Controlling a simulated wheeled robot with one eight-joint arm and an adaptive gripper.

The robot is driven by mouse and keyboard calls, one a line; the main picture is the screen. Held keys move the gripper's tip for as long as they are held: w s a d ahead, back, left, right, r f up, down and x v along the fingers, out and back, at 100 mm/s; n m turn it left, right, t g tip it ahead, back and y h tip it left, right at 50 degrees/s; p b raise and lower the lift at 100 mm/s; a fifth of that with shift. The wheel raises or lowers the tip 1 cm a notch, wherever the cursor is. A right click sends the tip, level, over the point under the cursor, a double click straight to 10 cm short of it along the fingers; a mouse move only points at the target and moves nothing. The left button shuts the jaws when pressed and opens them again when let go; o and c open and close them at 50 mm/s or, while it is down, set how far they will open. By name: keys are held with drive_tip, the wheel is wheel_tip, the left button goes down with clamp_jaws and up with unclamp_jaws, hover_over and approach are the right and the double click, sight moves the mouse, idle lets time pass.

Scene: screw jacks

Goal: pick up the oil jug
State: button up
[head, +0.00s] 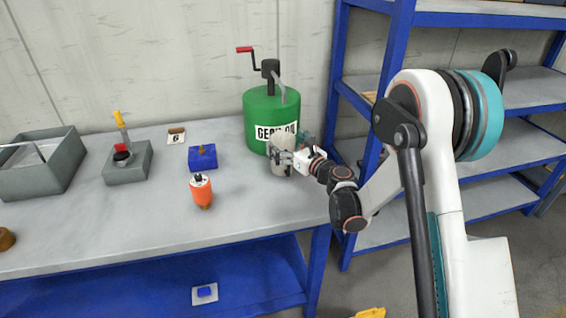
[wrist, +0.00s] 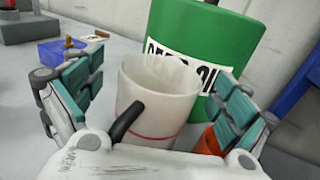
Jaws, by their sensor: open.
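The oil jug appears to be the off-white, open-topped vessel with a dark handle and a thin red line (wrist: 158,90). It stands upright on the grey bench near its right end, in front of the green gear oil drum, and shows in the head view (head: 281,167). My gripper (wrist: 155,88) is open, its teal-padded fingers on either side of the jug. Gaps show between the pads and the jug wall. In the head view my gripper (head: 290,150) partly covers the jug. The jug's lower part is hidden behind my gripper's palm in the wrist view.
The green drum (head: 258,105) with a hand crank stands close behind the jug. An orange-red object (wrist: 208,141) shows right of the jug. An orange bottle (head: 201,192), blue block (head: 202,158) and grey bin (head: 62,165) are leftward. Blue shelving (head: 345,60) borders the right.

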drive_tip(key=shift+w+a, duration=0.3)
drive_tip(key=shift+w, duration=0.1)
drive_tip(key=shift+r, duration=0.1)
drive_tip(key=c, duration=2.1)
